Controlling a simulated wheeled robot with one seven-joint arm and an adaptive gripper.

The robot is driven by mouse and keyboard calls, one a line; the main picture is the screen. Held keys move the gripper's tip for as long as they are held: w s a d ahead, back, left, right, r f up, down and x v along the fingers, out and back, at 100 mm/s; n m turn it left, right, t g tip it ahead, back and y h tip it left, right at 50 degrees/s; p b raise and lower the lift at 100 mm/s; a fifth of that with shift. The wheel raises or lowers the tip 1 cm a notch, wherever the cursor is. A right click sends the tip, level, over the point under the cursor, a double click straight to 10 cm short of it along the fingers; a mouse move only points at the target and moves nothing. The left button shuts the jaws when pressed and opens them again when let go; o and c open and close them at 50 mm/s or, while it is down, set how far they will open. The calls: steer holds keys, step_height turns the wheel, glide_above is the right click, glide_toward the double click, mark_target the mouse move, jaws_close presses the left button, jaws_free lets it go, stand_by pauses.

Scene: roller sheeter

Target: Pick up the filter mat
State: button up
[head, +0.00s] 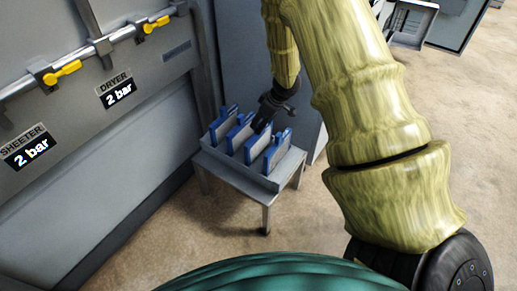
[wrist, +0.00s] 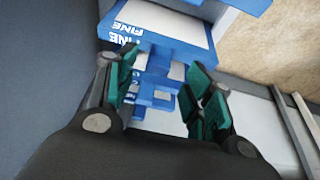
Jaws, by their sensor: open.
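Several filter mats with blue frames and pale faces stand upright in a row in a grey rack (head: 237,172). One filter mat (head: 277,150) is at the right end of the row, and another (head: 219,123) is at the left end. My gripper (head: 262,122) is open and points down at the middle of the row. In the wrist view its green-padded fingers (wrist: 162,92) stand on either side of a blue mat tab (wrist: 160,80), apart from it as far as I can tell. A mat farther off (wrist: 165,30) shows "FINE" upside down.
The rack stands on a small grey table (head: 266,215). Behind and left is a grey machine wall with a pipe, yellow valve handles (head: 62,72) and signs reading "SHEETER 2 bar" and "DRYER 2 bar". Brown floor (head: 330,245) lies open around the table.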

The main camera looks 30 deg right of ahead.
steer(key=b+x, duration=0.1)
steer(key=x, duration=0.3)
steer(key=shift+w+f, duration=0.1)
steer(key=shift+w, duration=0.1)
jaws_close()
